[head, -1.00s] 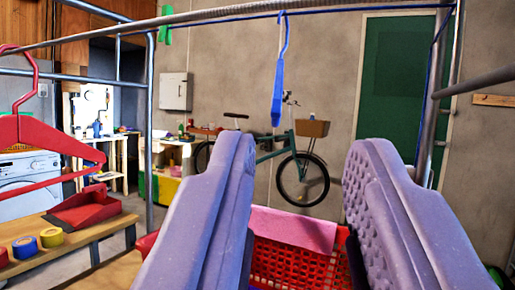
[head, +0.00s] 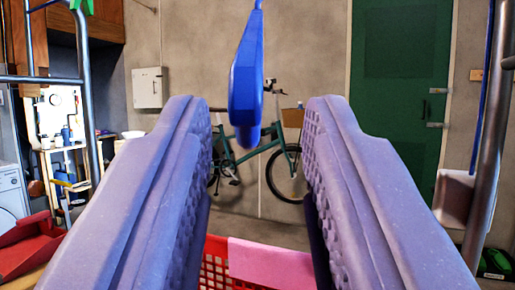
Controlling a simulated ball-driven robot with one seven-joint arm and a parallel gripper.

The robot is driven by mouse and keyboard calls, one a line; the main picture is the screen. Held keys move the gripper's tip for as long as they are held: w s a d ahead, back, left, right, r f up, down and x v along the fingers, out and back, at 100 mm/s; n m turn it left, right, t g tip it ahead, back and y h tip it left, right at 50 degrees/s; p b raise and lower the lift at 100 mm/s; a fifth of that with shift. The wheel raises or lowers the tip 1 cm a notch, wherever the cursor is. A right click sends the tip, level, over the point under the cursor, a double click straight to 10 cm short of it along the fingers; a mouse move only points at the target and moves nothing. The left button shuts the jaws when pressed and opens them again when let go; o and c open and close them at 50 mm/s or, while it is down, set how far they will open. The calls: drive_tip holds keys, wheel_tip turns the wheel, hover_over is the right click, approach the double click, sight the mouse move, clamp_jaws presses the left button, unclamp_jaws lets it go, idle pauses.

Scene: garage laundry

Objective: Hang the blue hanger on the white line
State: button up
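The blue hanger (head: 247,82) hangs in the upper middle of the view, seen nearly edge-on. Its hook runs out of the top of the frame, so what it hangs from is hidden now. My gripper (head: 264,125) is open, with one pale purple finger on each side. The hanger shows in the gap between the fingertips, nearer the left finger; no contact is visible, and I cannot tell its exact depth. The white line is not in view now.
A red basket (head: 215,268) with a pink cloth (head: 272,262) stands below the fingers. Metal posts rise at the left (head: 90,100) and right (head: 487,170). A green bicycle (head: 255,155) and a green door (head: 405,90) are at the back wall.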

sight(253, 42)
drive_tip(key=shift+p+x, duration=0.8)
drive_tip(key=shift+x, duration=3.1)
clamp_jaws()
drive_tip(key=shift+r+p, duration=1.05)
drive_tip(key=shift+r, duration=1.25)
drive_tip(key=shift+a, duration=0.15)
